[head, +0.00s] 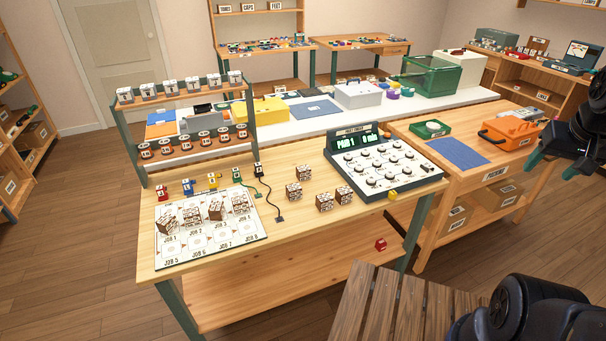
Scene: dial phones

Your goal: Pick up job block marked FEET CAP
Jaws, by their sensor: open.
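Several brown-and-white patterned cubes, which look like job blocks, stand loose on the middle of the wooden bench. They are a front cube (324,202), a right cube (344,195), a left cube (293,192) and a back cube (304,171). More such cubes stand on the top row of the white job board (205,249), one of them tilted at the left (167,222). The markings are too small to read, so I cannot tell which block says FEET CAP. My gripper (553,169) is open and empty at the right edge, well away from the cubes.
A dial panel (387,170) stands behind the cubes to the right. A two-tier rack (143,122) stands at the bench's left, with small coloured blocks and black cables before it. A red block (381,244) is by the bench's front right. An orange toolbox (510,132) is on the right bench.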

